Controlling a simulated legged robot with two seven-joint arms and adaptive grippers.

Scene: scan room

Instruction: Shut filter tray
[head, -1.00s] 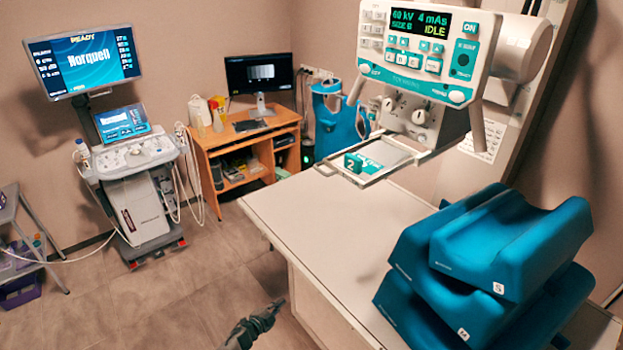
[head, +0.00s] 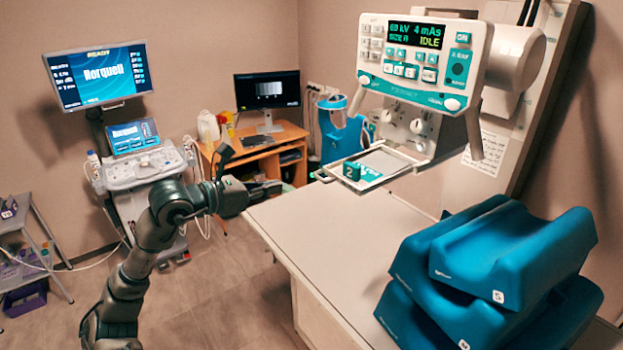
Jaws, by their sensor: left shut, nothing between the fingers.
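The filter tray (head: 385,162) sticks out to the left from under the X-ray tube head (head: 418,62), above the far part of the table. A teal block marked 2 (head: 352,171) and a teal and white plate (head: 369,173) lie in it. A handle (head: 322,176) shows at its outer left end. My left gripper (head: 272,188) is shut and empty, near the table's far left edge, left of the tray handle and apart from it. My right gripper is not in view.
The exam table (head: 330,232) has a clear top on its left. Blue foam cushions (head: 490,270) are stacked on its right. An ultrasound cart (head: 140,170) and a wooden desk (head: 262,150) stand behind my left arm. The tube head's side handles (head: 474,132) hang near the tray.

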